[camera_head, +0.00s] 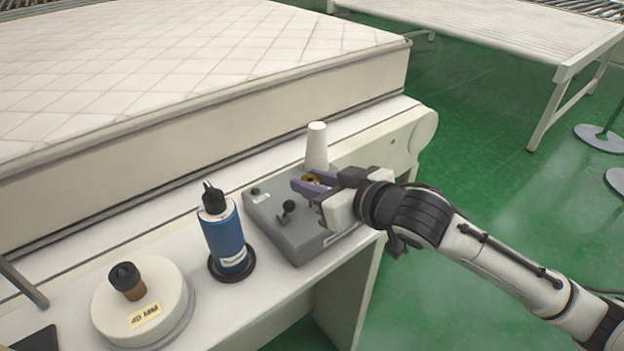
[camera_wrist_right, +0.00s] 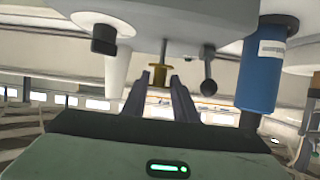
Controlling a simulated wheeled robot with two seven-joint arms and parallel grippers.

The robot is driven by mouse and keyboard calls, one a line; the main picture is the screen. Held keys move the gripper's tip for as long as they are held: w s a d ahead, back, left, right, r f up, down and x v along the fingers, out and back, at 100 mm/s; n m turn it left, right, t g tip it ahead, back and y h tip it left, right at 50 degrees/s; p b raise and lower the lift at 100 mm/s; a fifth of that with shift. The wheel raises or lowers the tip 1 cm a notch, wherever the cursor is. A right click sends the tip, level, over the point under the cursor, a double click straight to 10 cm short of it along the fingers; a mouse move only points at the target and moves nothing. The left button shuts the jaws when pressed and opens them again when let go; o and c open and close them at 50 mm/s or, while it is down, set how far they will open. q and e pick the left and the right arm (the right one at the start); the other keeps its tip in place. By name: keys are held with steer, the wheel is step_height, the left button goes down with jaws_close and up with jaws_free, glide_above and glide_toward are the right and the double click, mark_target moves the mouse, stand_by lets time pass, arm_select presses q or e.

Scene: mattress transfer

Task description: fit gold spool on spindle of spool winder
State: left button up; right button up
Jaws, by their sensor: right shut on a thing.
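The gold spool (camera_head: 312,179) is between the purple fingers of my right gripper (camera_head: 305,184), which is shut on it. The spool winder (camera_head: 284,238) is a grey box on the white table, with a black knob and a black ball-ended lever. My right gripper is over the winder's back right part. In the right wrist view, which looks upside down, the gold spool (camera_wrist_right: 159,76) is at the tips of the right gripper (camera_wrist_right: 160,82). A thin spindle (camera_wrist_right: 164,47) lines up with the spool there; I cannot tell whether it enters it. My left gripper is out of view.
A white cone (camera_head: 316,146) stands close behind the right gripper. A blue bottle (camera_head: 222,236) stands left of the winder. A round white piece (camera_head: 165,292) labelled 4D MM is at the front left. The mattress (camera_head: 200,60) lies behind; green floor is open at right.

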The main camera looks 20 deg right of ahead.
mark_target(312, 209)
steer(key=shift+f+b, duration=0.85)
steer(key=shift+f, duration=1.05)
steer(key=o, duration=1.1)
steer(key=v, duration=1)
steer(key=shift+s, duration=0.1)
